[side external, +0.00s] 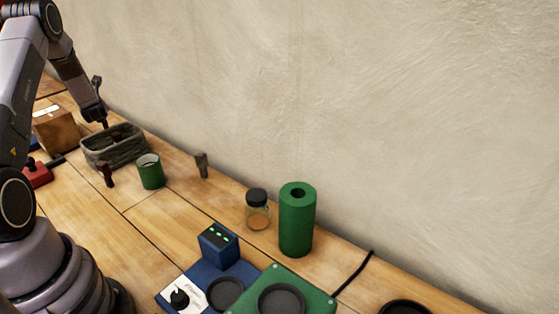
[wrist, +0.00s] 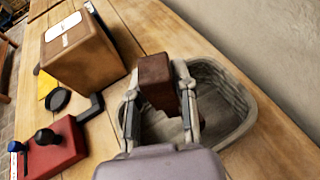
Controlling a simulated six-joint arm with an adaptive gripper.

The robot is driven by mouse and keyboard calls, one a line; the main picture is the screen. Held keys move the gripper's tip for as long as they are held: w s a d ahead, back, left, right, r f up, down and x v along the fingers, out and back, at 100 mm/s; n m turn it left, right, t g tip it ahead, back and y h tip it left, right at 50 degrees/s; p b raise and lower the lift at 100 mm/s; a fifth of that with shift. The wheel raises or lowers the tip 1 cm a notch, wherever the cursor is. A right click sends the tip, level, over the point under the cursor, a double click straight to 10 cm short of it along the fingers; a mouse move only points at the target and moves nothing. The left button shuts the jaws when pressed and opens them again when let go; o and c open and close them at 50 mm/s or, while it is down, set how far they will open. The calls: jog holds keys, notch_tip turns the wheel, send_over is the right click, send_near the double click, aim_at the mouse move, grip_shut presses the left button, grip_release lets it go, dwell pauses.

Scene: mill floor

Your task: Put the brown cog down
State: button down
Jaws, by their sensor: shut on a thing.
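The brown cog (wrist: 156,80) is between the two fingers of my gripper (wrist: 158,92) in the wrist view. It looks like a dark brown block from here; teeth cannot be made out. My gripper (side external: 97,113) is shut on it, over the grey woven basket (wrist: 243,112). In the side external view the basket (side external: 115,155) stands on the table at the left, and the cog (side external: 105,124) shows small and dark below the fingers, above the basket's far rim. The basket's inside is partly hidden by my fingers.
A cardboard box (wrist: 85,55) and a red device with a black knob (wrist: 55,148) are left of the basket. A green cup (side external: 150,173) and small brown pieces (side external: 202,165) (side external: 107,174) stand near it. A jar (side external: 257,212) and green cylinder (side external: 297,222) stand farther right.

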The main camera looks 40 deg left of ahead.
jog(key=shift+f, duration=0.45)
jog(key=shift+f, duration=0.15)
jog(key=shift+f, duration=0.45)
jog(key=c, duration=0.9)
grip_release()
jog(key=shift+r, duration=0.1)
